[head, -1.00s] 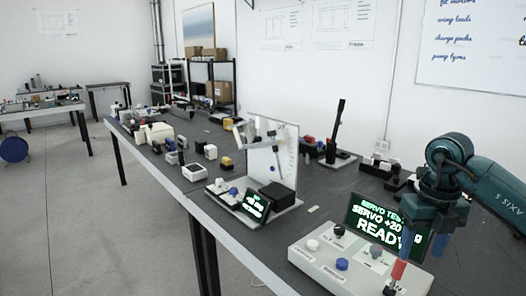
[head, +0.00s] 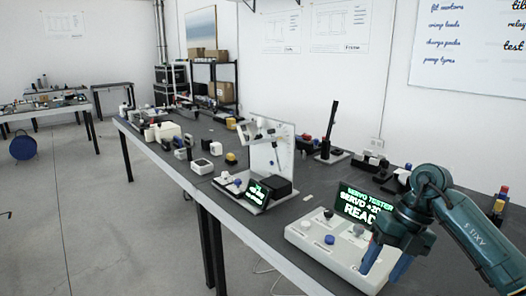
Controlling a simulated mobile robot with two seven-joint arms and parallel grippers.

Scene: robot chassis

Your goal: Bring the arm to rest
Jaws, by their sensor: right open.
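My right arm (head: 470,232) comes in from the right edge over the dark workbench (head: 310,203). My right gripper (head: 385,266) points down and forward at the right end of a white servo tester box (head: 320,256). Its two blue fingers are apart, with nothing seen between them. I cannot tell whether the fingers touch the box. The tester's screen (head: 360,205) shows green text, partly hidden by my arm. My left gripper is not in view.
A white upright panel with a small mechanism (head: 268,160) stands on the bench left of the tester. A black upright post (head: 330,130) stands behind. Several small devices line the bench toward the far left.

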